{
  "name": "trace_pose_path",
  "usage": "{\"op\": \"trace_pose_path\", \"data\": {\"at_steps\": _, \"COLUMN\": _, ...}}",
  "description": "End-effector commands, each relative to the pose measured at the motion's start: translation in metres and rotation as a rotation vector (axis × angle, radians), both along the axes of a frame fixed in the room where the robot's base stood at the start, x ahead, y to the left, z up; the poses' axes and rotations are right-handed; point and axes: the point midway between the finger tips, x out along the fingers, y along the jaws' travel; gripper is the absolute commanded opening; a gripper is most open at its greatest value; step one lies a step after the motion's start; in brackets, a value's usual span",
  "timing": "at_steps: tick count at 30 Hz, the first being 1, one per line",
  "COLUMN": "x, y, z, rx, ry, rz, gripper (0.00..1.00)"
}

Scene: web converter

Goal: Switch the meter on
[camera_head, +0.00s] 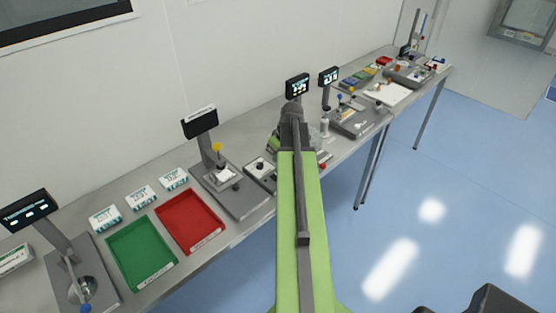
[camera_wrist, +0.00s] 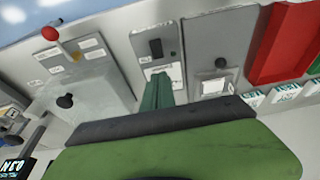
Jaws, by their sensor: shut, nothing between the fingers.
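A small grey box (camera_wrist: 155,45) with a black rectangular part (camera_wrist: 155,47) on its face lies just beyond my fingertips in the wrist view; it looks like the meter, though its lettering is too small to read. A white label or plate is at its near end. What seems the same box (camera_head: 261,172) shows left of my arm in the head view, partly covered by it. My gripper (camera_wrist: 159,80) is shut and empty, with its green fingers pointing at the box's near end. I cannot tell whether they touch. The head view hides the fingertips behind my arm.
A grey stand (camera_head: 228,196) with a dark screen is left of the box, then a red tray (camera_head: 190,222) and a green tray (camera_head: 142,252). In the wrist view, a labelled panel (camera_wrist: 75,60) with a red ball lever (camera_wrist: 49,33) is at left.

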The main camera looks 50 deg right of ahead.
Motion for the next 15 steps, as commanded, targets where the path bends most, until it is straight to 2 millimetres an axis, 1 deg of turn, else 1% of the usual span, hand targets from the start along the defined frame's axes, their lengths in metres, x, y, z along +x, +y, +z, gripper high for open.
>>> {"op": "trace_pose_path", "data": {"at_steps": 1, "x": 0.004, "y": -0.001, "z": -0.022, "rx": 0.0, "ry": 0.0, "rz": 0.001, "gripper": 0.0}}
{"op": "trace_pose_path", "data": {"at_steps": 8, "x": 0.018, "y": -0.001, "z": -0.069, "rx": -0.001, "ry": 0.0, "rz": 0.002, "gripper": 0.0}}
{"op": "trace_pose_path", "data": {"at_steps": 9, "x": 0.018, "y": -0.001, "z": -0.077, "rx": 0.0, "ry": 0.0, "rz": 0.001, "gripper": 0.0}}
{"op": "trace_pose_path", "data": {"at_steps": 12, "x": 0.018, "y": -0.001, "z": -0.091, "rx": 0.0, "ry": 0.0, "rz": 0.001, "gripper": 0.0}}
{"op": "trace_pose_path", "data": {"at_steps": 15, "x": 0.018, "y": 0.0, "z": -0.098, "rx": 0.0, "ry": 0.0, "rz": 0.001, "gripper": 0.0}}
